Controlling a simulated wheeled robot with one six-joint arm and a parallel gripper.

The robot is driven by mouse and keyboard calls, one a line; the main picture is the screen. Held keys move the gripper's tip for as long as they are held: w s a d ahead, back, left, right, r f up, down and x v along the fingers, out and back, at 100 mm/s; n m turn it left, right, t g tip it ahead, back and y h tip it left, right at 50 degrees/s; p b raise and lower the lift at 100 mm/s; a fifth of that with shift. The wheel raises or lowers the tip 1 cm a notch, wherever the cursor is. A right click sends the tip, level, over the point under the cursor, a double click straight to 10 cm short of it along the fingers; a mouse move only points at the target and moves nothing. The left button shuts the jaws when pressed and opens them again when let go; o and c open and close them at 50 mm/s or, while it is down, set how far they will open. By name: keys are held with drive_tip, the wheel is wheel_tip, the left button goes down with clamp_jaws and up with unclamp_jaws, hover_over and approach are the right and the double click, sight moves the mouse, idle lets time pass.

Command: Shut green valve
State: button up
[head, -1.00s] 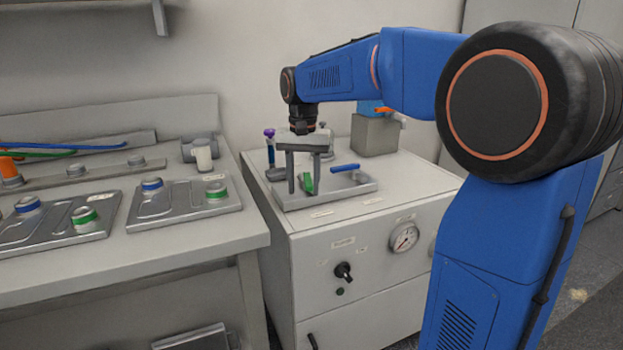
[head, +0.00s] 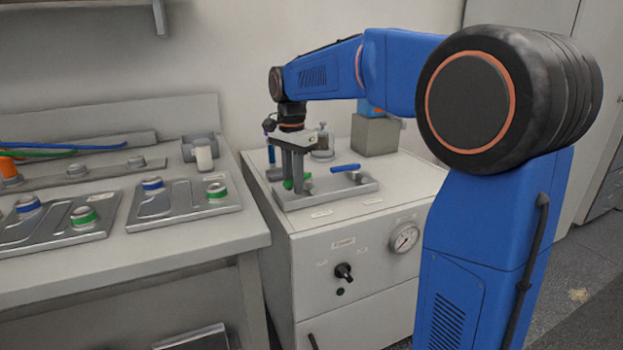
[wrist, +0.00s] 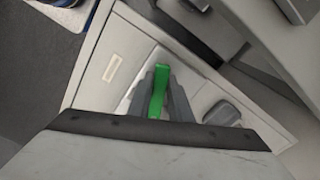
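The green valve handle (wrist: 157,92) shows in the wrist view between my two grey fingers, which lie close against both its sides. In the head view, my gripper (head: 292,185) points down over the metal valve plate (head: 335,194) on the white cabinet. The green handle (head: 288,184) is partly hidden behind the fingers there and lies leftward from its round pivot (head: 307,187). The fingers look shut on the handle, though the contact itself is partly hidden.
A grey block (head: 375,135) and a small capped jar (head: 322,145) stand behind. A gauge (head: 404,238) and a black knob (head: 344,271) are on the cabinet front. A workbench (head: 190,245) with metal trays is at left.

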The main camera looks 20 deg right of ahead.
drive_tip(key=shift+w+a+m, duration=0.15)
drive_tip(key=shift+w+m, duration=0.4)
drive_tip(key=shift+m, duration=0.7)
drive_tip(key=shift+w+a+m, duration=0.1)
drive_tip(key=shift+w+m, duration=0.4)
drive_tip(key=shift+m, duration=0.75)
drive_tip(key=shift+w, duration=0.3)
drive_tip(key=shift+o, duration=1.2)
drive_tip(key=shift+r, duration=0.15)
wheel_tip(320, 180, up, 8)
drive_tip(key=shift+w, duration=0.15)
